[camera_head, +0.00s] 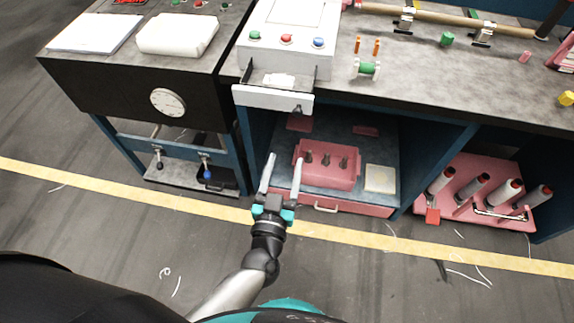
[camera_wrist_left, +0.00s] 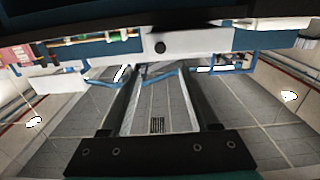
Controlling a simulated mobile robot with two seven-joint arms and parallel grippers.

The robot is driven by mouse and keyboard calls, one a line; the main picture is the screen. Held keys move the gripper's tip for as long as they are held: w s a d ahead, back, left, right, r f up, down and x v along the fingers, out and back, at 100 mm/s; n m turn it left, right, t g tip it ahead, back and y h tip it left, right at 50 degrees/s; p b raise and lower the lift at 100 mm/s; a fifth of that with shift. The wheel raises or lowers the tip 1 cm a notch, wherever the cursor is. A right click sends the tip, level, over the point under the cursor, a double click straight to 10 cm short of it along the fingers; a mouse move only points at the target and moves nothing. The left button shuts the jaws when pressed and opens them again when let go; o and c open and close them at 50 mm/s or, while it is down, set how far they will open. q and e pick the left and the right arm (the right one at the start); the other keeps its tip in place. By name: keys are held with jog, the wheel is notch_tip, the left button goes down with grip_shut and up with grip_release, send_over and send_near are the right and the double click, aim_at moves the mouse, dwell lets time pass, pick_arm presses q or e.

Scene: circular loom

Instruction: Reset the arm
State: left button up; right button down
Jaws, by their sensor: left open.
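My left gripper (camera_head: 283,174) is open and empty in the head view, its two long fingers spread apart and pointing at the open shelf of the workbench. My right gripper is in neither view.
The workbench (camera_head: 430,80) carries a white control box (camera_head: 285,45) with coloured buttons and a green spool (camera_head: 367,69). A pink drawer (camera_head: 345,207) sits under the shelf. A pink rack (camera_head: 460,205) with several bobbins stands at the right. The floor by the yellow line (camera_head: 130,195) is mostly clear.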

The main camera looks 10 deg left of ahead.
pick_arm(q)
jog(key=shift+s, duration=0.4)
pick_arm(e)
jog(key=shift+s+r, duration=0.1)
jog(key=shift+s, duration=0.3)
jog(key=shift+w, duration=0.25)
pick_arm(q)
jog(key=shift+f, duration=0.15)
jog(key=s+a+f+m+g+h+b, duration=0.15)
jog(key=s+f+g, duration=0.35)
jog(key=f, duration=0.8)
jog(key=s+a+f+m+g+h+b, duration=0.1)
jog(key=s+f+m+g+b, duration=0.15)
jog(key=s+f, duration=0.8)
jog(key=s+a+f+n+g+y+b, duration=0.1)
jog(key=s+a+f+g, duration=0.3)
jog(key=s+f, duration=0.4)
jog(key=s+a+f+g+y+b, duration=0.1)
jog(key=s+a+f+g+y, duration=0.1)
jog(key=s+a+f+g, duration=0.3)
jog(key=s+f, duration=0.4)
jog(key=s, duration=0.1)
jog(key=shift+s+f+n, duration=0.3)
jog(key=shift+s+n, duration=0.05)
jog(key=shift+n, duration=0.05)
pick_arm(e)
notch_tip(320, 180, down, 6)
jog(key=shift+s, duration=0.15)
